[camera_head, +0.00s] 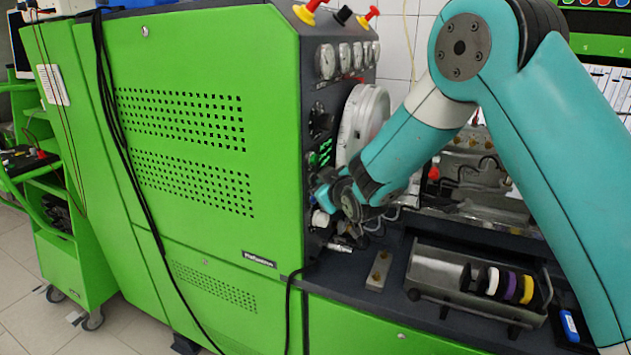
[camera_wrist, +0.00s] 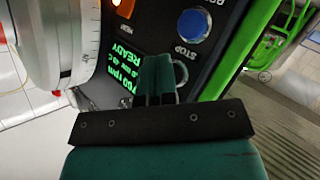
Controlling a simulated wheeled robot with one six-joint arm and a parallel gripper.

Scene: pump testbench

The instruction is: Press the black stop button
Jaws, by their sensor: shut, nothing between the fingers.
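The dark stop button (camera_wrist: 181,72) shows in the wrist view as a pale metal ring with a dark centre. It is partly hidden behind my gripper's fingers, and the word STOP is printed beside it. My gripper (camera_wrist: 157,62) is shut and empty, its fingertips pointing at the control panel (camera_wrist: 215,52) just left of the ring. Whether the tips touch the panel cannot be told. In the head view my gripper (camera_head: 323,197) is at the front side of the green testbench (camera_head: 200,170), and the button cannot be made out.
A blue button (camera_wrist: 194,24) sits above STOP, with an orange light (camera_wrist: 124,8) to its left. A green-lettered display (camera_wrist: 128,75) is left of my fingers. In the head view, a grey tray (camera_head: 440,286) with colored discs stands on the bench's dark top.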

